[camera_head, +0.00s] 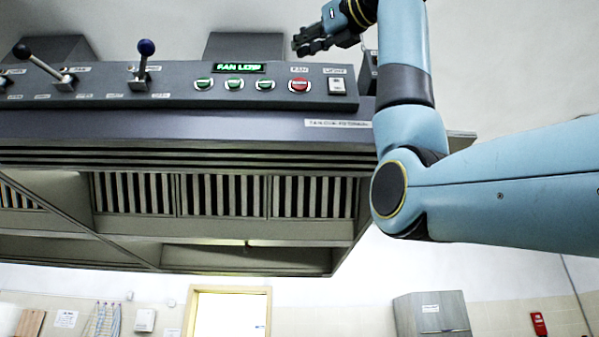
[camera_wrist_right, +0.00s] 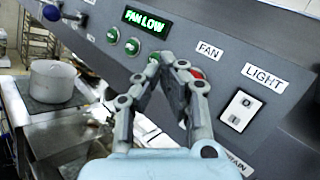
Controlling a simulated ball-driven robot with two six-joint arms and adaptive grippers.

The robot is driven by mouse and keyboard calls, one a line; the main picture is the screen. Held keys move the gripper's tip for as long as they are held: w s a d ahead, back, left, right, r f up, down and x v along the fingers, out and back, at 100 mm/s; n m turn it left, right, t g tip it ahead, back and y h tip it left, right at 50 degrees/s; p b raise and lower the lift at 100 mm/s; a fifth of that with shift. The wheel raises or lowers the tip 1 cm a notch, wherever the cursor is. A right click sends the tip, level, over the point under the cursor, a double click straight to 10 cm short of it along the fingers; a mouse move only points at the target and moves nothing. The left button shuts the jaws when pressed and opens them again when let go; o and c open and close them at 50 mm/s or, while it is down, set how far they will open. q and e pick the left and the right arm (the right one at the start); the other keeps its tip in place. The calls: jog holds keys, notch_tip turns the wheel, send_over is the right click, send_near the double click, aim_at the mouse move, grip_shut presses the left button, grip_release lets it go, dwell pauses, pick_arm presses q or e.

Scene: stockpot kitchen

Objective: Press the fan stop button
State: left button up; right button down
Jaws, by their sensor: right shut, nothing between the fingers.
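The red fan stop button (camera_head: 299,86) sits under the FAN label on the hood's control panel (camera_head: 180,93), right of a row of green buttons (camera_head: 235,84). In the right wrist view the red button (camera_wrist_right: 197,73) is partly hidden behind a finger. My right gripper (camera_head: 299,45) is shut and empty, and in the head view it appears above the panel. In the right wrist view its fingertips (camera_wrist_right: 174,62) appear between the red button and the nearest green one; I cannot tell whether they touch the panel. My left gripper is not in view.
A green-lit display (camera_head: 238,68) reads FAN LOW. A white LIGHT switch (camera_head: 337,86) is right of the red button. A blue-knobbed lever (camera_head: 146,48) and a black-knobbed lever (camera_head: 22,50) stick out at the left. A pot (camera_wrist_right: 52,80) stands below in the right wrist view.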

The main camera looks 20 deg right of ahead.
aim_at(300, 84)
jog(key=shift+w+d+p, duration=0.25)
jog(key=shift+w+p, duration=0.05)
jog(key=shift+w, duration=0.6)
jog(key=shift+w+d+p, duration=0.25)
jog(key=shift+w+d, duration=0.05)
jog(key=shift+w, duration=0.55)
jog(key=shift+w+d+p, duration=0.25)
jog(key=shift+w+p, duration=0.05)
jog(key=shift+w, duration=0.6)
jog(key=shift+w, duration=0.1)
jog(key=shift+w+d, duration=0.1)
jog(key=shift+w, duration=0.25)
jog(key=shift+w+d, duration=0.1)
jog(key=shift+w, duration=0.25)
jog(key=shift+s, duration=0.1)
jog(key=shift+s+a+b, duration=0.25)
jog(key=shift+s+b, duration=0.05)
jog(key=shift+s, duration=0.4)
